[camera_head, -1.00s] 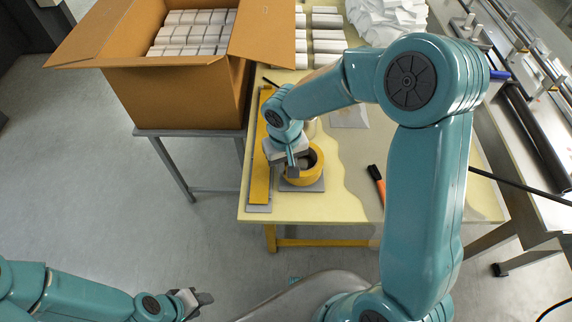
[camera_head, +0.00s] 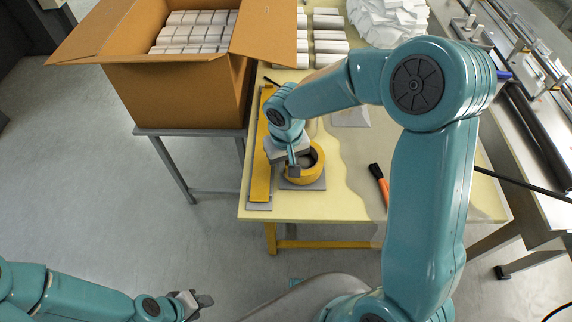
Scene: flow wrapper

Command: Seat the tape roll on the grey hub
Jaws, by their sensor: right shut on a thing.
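The yellow tape roll (camera_head: 313,171) is at the front left of the cream table, over a grey base plate (camera_head: 318,186). My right gripper (camera_head: 294,168) reaches down at the roll's left side and is shut on its wall. The grey hub is not clearly seen; something greyish shows inside the roll's opening, and I cannot tell whether the roll is fully down around it. My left gripper (camera_head: 203,300) is low at the left, away from the table; its jaw gap is not clear.
A yellow bar (camera_head: 261,165) lies left of the roll. An orange-and-black tool (camera_head: 379,183) lies to the right. An open cardboard box (camera_head: 172,97) with white packs stands on a side table at the left. White packs and a conveyor machine (camera_head: 530,120) are farther back and right.

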